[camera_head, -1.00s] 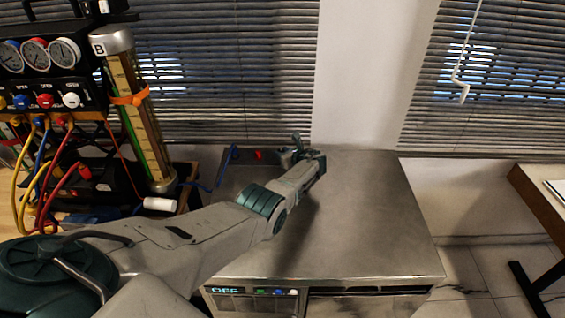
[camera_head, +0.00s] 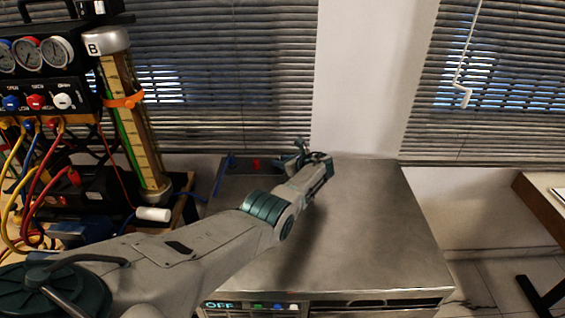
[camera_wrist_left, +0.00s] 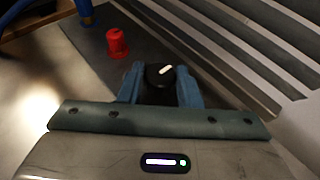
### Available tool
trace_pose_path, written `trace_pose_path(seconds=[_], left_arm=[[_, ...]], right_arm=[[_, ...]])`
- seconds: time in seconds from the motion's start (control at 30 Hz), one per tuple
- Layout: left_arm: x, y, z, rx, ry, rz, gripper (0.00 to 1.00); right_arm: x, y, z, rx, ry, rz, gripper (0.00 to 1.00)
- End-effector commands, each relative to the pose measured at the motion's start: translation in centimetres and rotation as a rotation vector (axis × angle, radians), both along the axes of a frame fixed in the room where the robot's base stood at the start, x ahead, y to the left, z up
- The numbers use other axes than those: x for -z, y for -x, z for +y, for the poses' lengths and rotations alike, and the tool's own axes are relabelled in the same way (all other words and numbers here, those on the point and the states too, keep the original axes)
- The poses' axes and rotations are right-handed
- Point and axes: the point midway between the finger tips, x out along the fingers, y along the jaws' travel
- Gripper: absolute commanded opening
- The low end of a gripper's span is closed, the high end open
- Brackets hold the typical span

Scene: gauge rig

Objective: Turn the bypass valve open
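A black round knob (camera_wrist_left: 159,75) with a white pointer mark sits between the two fingers of my left gripper (camera_wrist_left: 161,88) in the left wrist view. The white mark slants to the upper right. The fingers lie close along both sides of the knob and look closed on it. In the head view my left gripper (camera_head: 312,158) is at the back edge of the grey metal cabinet (camera_head: 365,225), and it hides the knob there. No label naming the bypass valve is readable. My right gripper is not in view.
A red fitting (camera_wrist_left: 117,43) stands beside the knob, also visible in the head view (camera_head: 256,163). A blue hose (camera_head: 221,175) runs at the cabinet's left. A gauge manifold (camera_head: 35,75) and a strapped cylinder (camera_head: 130,110) stand left. The cabinet top right of my arm is clear.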

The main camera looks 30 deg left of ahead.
Motion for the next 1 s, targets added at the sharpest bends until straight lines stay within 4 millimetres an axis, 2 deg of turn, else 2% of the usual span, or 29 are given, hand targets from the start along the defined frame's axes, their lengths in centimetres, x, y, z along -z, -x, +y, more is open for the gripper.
trace_pose_path(seconds=[0.03,0.1,0.47,0.67,1.0], left_arm=[[-0.3,-0.1,0.1,0.0,-0.002,-0.005,0.4],[-0.3,-0.1,0.1,0.0,-0.001,-0.004,0.52],[-0.3,0.0,-0.4,0.001,-0.001,-0.002,0.52],[-1.4,0.6,-2.6,0.002,0.002,-0.003,0.52],[-3.3,1.7,-7.8,0.002,0.002,-0.004,0.52]], right_arm=[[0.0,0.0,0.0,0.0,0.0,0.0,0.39],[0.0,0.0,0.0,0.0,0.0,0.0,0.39],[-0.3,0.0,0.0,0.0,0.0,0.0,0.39],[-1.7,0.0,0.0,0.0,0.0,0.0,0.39],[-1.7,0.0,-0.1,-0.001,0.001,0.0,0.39]])
